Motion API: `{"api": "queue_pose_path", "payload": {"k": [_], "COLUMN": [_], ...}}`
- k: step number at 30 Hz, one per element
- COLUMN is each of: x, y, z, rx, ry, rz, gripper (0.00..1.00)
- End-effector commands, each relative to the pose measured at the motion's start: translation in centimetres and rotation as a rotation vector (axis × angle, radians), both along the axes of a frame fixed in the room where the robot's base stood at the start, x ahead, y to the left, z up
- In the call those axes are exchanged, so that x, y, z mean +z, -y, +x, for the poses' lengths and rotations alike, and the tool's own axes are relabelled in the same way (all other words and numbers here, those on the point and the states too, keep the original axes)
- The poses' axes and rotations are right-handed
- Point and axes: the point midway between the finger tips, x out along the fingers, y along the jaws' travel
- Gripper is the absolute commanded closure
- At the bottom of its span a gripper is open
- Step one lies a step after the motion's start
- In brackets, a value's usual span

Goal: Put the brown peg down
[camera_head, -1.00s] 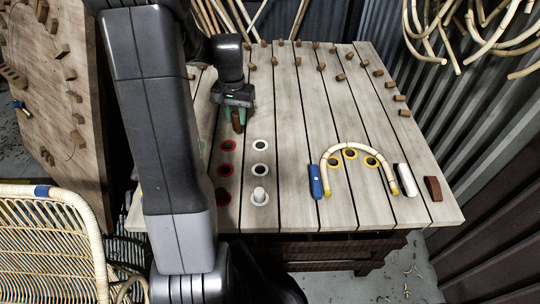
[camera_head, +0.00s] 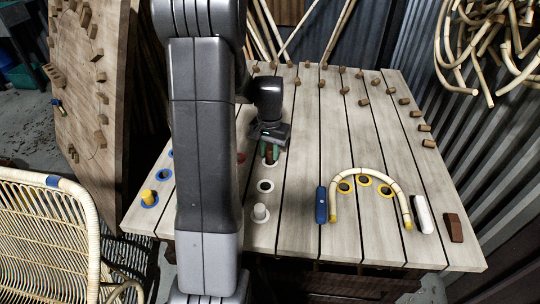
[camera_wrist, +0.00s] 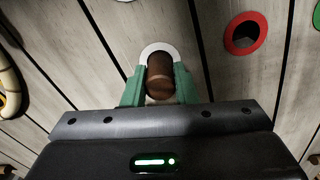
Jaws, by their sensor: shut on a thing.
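The brown peg (camera_head: 270,152) is held between the green fingers of my gripper (camera_head: 269,150), over the far end of the white-ringed column on the slatted table (camera_head: 300,225). In the wrist view the brown peg (camera_wrist: 160,76) sits upright-looking between the green fingertips (camera_wrist: 160,88). A white ring (camera_wrist: 152,48) shows around and behind its end. I cannot tell whether the peg is in that hole or just above it. Nearer me are an empty white-ringed hole (camera_head: 265,186) and a white peg (camera_head: 260,212) standing in a white ring.
A red ring (camera_head: 241,158) lies left of the gripper, partly hidden by my arm. A yellow peg (camera_head: 148,197) stands in a blue ring at left. A blue block (camera_head: 321,205), a bent rattan arch (camera_head: 335,187), a white block (camera_head: 422,213) and a brown block (camera_head: 453,228) lie right.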

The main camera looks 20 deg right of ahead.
Motion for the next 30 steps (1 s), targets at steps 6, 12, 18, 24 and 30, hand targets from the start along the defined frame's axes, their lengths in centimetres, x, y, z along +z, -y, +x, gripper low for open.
{"api": "queue_pose_path", "payload": {"k": [6, 12, 18, 24, 30], "x": [-1.8, -1.9, -2.0, -2.0, -1.0], "y": [0.0, 0.0, 0.0, 0.0, 0.0], "z": [0.0, 0.0, 0.0, 0.0, 0.0], "rx": [0.000, 0.000, 0.000, 0.000, 0.000], "ry": [-0.001, -0.001, -0.001, -0.001, 0.002], "rz": [0.001, 0.001, 0.001, 0.001, -0.001], "gripper": [0.96, 0.96, 0.53, 0.53, 0.53]}}
